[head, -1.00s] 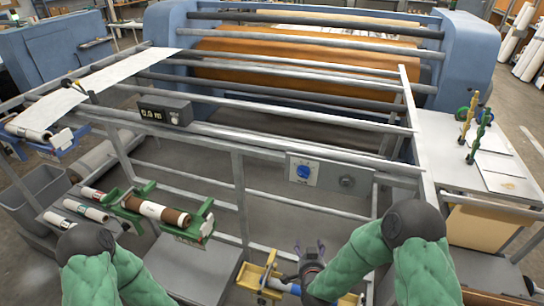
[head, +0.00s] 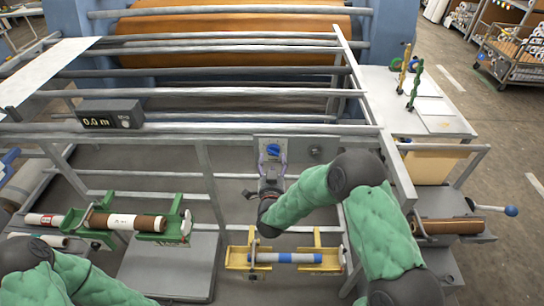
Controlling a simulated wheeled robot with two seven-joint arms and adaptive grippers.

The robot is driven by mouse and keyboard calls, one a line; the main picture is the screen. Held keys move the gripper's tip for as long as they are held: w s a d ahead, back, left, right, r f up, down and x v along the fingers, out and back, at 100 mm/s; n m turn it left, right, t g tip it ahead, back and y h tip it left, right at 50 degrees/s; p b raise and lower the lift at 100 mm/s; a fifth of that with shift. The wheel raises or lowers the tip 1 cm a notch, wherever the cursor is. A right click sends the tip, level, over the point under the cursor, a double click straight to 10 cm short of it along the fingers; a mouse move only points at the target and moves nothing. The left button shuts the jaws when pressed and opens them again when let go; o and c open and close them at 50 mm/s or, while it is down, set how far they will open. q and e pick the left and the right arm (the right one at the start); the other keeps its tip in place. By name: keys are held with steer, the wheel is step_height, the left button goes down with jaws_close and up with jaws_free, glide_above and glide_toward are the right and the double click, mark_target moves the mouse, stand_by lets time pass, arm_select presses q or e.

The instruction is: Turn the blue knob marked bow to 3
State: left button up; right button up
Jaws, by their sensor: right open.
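The blue knob (head: 272,151) sits on a pale panel (head: 262,141) fixed to the machine's front rail. Its scale marks are too small to read. My right gripper (head: 272,164) is open just in front of the panel, below and close around the knob's lower side; I cannot tell whether its fingers touch the knob. Only part of my left arm shows at the lower left, and its gripper is out of frame.
A grey box with a display (head: 110,115) sits on the rail to the left. A green cradle with a brown roll (head: 130,222) is at lower left. A side table (head: 415,104) is right.

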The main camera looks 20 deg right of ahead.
mark_target(273, 154)
steer(key=shift+x, duration=1.7)
steer(key=c, duration=1.1)
steer(key=shift+c, duration=0.3)
